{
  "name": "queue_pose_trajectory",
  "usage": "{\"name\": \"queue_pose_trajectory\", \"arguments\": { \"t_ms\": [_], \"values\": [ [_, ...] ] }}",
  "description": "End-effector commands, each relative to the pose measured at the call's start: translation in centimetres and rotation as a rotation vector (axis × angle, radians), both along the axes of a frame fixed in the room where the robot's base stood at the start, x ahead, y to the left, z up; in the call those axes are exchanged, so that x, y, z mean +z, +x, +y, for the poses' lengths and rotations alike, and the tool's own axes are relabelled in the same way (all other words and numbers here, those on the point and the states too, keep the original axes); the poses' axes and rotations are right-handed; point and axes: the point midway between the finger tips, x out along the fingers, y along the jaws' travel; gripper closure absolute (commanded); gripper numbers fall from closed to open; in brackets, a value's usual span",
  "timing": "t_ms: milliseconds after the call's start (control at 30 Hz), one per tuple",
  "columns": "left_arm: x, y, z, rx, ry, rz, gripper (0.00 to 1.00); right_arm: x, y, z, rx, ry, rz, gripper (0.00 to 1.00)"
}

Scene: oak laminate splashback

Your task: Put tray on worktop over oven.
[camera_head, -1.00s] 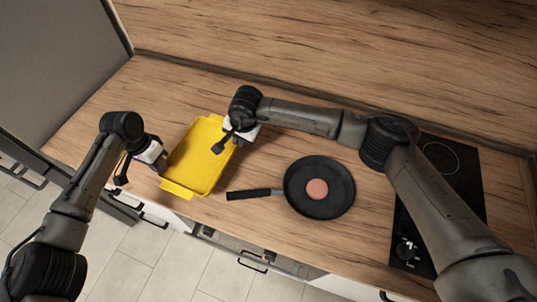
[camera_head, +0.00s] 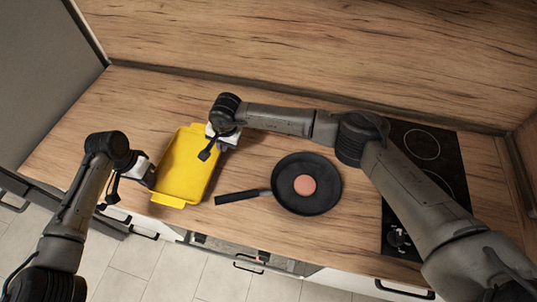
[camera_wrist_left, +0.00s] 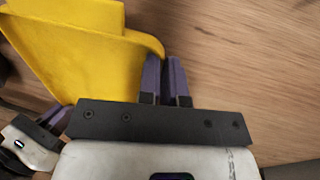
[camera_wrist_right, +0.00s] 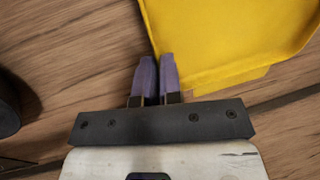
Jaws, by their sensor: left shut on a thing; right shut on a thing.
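The yellow tray (camera_head: 184,165) is at the left part of the wooden worktop (camera_head: 110,110), between my two grippers. Its front end is near the worktop's front edge. I cannot tell whether it rests on the wood or is just above it. My left gripper (camera_head: 150,177) is shut on the tray's left side; its fingers (camera_wrist_left: 165,75) meet the rim in the left wrist view. My right gripper (camera_head: 210,140) is shut on the tray's right side; its fingers (camera_wrist_right: 156,75) are at the edge in the right wrist view. The oven (camera_head: 215,243) seems to be the dark front below the worktop, partly hidden.
A black frying pan (camera_head: 325,190) with a pinkish round piece (camera_head: 305,185) stands right of the tray, its handle pointing toward the tray. A black hob (camera_head: 450,160) is further right, partly behind my right arm. Bare worktop lies left of and behind the tray.

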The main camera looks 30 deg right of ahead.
Motion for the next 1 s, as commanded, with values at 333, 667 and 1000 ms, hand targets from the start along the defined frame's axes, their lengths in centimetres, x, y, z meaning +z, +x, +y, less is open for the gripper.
{"name": "queue_pose_trajectory", "arguments": {
  "t_ms": [333, 667, 1000],
  "values": [
    [-1.5, -0.2, -0.4, -0.010, -0.006, 0.005, 1.00, -1.3, 0.1, 0.3, -0.002, 0.007, -0.005, 1.00],
    [-3.4, -0.2, -0.5, -0.011, -0.007, 0.004, 1.00, -3.1, 0.1, 0.2, -0.003, 0.007, -0.006, 1.00],
    [-4.4, -0.1, -0.3, -0.007, -0.004, 0.003, 0.79, -4.2, 0.1, 0.2, -0.001, 0.006, -0.004, 0.80]
  ]
}}
